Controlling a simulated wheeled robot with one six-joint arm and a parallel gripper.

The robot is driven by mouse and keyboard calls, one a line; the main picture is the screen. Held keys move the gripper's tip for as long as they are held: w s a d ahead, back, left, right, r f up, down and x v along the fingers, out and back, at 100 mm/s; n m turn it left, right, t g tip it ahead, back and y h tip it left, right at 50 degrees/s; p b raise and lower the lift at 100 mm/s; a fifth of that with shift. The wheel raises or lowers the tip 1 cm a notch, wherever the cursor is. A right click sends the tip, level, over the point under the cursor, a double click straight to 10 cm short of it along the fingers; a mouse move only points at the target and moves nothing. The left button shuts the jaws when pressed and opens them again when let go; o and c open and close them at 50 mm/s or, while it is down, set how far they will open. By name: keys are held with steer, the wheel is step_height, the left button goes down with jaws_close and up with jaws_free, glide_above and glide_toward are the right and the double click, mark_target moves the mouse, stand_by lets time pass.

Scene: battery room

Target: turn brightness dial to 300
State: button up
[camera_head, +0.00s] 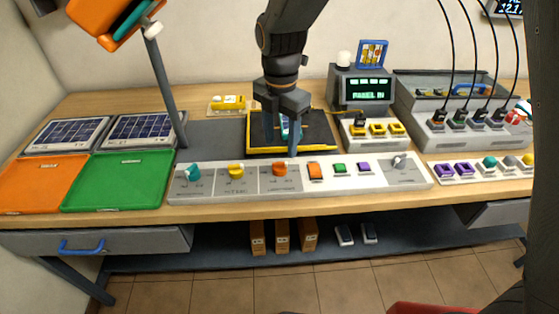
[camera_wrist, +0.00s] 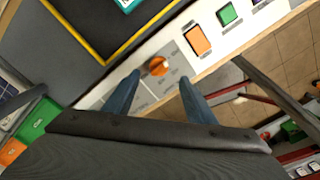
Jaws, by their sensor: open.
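A long white control panel (camera_head: 210,192) runs along the table's front edge. It carries a teal dial (camera_head: 193,173), a yellow dial (camera_head: 236,171), an orange dial (camera_head: 280,169) and a grey dial (camera_head: 400,160). Their labels are too small to read, so I cannot tell which one is brightness. My gripper (camera_head: 281,151) points down over the panel near the orange dial. In the wrist view the orange dial (camera_wrist: 158,66) shows just beyond and between the tips of my open gripper (camera_wrist: 160,79). Nothing is held. I cannot tell whether a finger touches it.
An orange button (camera_head: 315,171), a green button (camera_head: 339,168) and a purple button (camera_head: 364,167) sit right of the orange dial. Behind is a black, yellow-edged mat (camera_head: 318,131). A small screen (camera_head: 368,89) and a charger with cables (camera_head: 440,131) stand further right.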

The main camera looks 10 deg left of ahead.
mark_target(280, 163)
steer(key=shift+a+f, duration=0.15)
steer(key=shift+f, duration=0.1)
steer(key=shift+f+p, duration=1.15)
steer(key=shift+f, duration=2.5)
steer(key=c, duration=1)
